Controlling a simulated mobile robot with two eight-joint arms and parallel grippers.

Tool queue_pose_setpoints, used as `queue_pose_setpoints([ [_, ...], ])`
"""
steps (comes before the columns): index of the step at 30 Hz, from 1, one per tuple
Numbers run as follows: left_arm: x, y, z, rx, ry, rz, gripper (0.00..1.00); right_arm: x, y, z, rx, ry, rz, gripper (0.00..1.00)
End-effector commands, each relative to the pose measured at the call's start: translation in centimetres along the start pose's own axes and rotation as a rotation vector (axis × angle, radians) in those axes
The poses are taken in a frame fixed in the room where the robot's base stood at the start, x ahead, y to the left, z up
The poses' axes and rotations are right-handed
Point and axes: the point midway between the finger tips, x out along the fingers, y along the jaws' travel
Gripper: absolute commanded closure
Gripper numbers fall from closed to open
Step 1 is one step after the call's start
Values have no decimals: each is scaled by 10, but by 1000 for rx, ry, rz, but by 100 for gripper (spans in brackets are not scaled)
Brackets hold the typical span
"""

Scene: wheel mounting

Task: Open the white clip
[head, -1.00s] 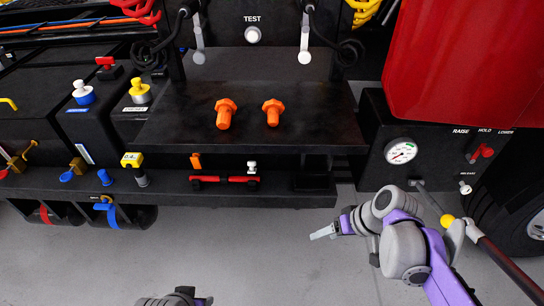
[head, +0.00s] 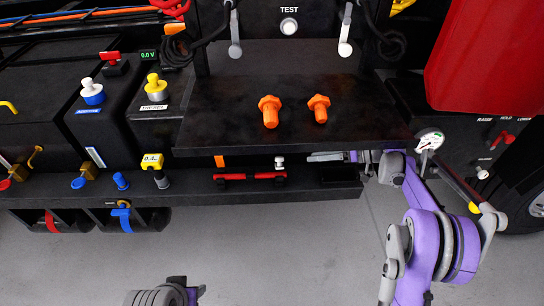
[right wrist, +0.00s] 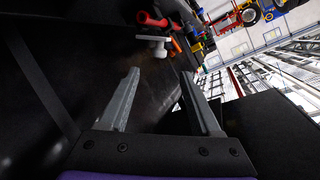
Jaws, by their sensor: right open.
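The small white clip (head: 279,161) stands on the lower black ledge (head: 340,192), by the red bar (head: 250,177). In the right wrist view a white T-shaped piece (right wrist: 155,42), which looks like the clip, lies ahead of the fingers beside a red cylinder (right wrist: 152,20). My right gripper (head: 320,156) is at the ledge, to the right of the clip and pointing at it, with a gap between. In the right wrist view its two fingers (right wrist: 160,74) are apart with nothing between them. My left gripper (head: 188,292) shows only partly at the bottom edge; its fingers are unclear.
A black upper shelf (head: 230,135) with two orange bolts (head: 270,112) overhangs the ledge just above my right gripper. An orange tab (head: 219,161) stands left of the clip. A gauge (head: 429,141) sits behind my right arm. The grey floor (head: 300,250) in front is clear.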

Motion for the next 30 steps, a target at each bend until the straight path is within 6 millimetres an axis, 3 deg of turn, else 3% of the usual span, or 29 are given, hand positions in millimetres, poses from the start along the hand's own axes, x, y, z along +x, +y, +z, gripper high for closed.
queue_pose_setpoints([
  [8, 1, 0, 0, 0, 0, 0, 50, 10, 3, 0, -13, 12, -10, 35],
  [21, 6, 0, 3, 0, -2, 0, 50, 88, 2, -1, -12, 10, -9, 35],
  [30, 6, 0, 3, 0, -2, 0, 50, 107, 3, -2, -11, 11, -7, 35],
])
